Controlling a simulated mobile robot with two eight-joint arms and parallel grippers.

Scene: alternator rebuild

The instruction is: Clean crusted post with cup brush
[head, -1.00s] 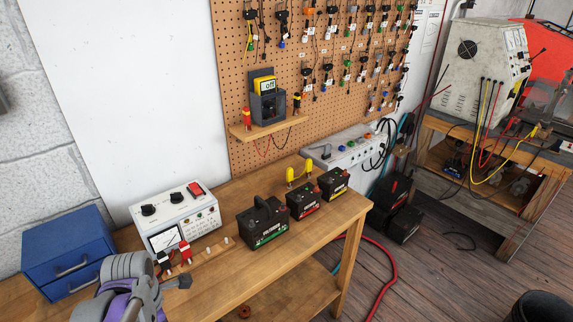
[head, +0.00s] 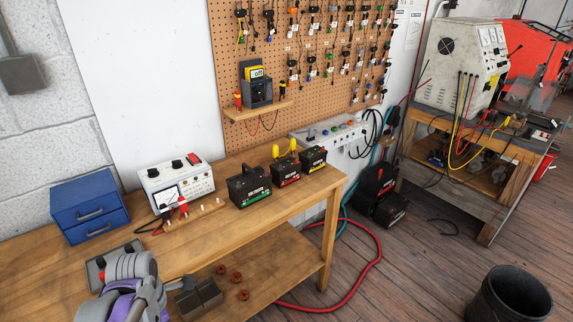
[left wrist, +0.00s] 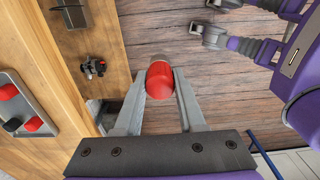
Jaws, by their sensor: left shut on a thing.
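My left gripper (left wrist: 159,98) is shut on a red, rounded thing (left wrist: 160,78) in the left wrist view. In the head view my left arm is at the lower left, apart from the batteries. Three dark batteries stand in a row on the bench: one with a green stripe (head: 250,187), one with a red stripe (head: 287,173) and one with a yellow stripe (head: 313,160). Their posts are too small to tell which is crusted. My right gripper is not in view.
A white tester (head: 176,183) with leads and a blue drawer box (head: 89,210) stand on the bench (head: 270,212). A grey tray (head: 97,273) is near my left arm. Red rings (head: 221,269) lie on the lower shelf. A black bucket (head: 508,295) stands on the floor.

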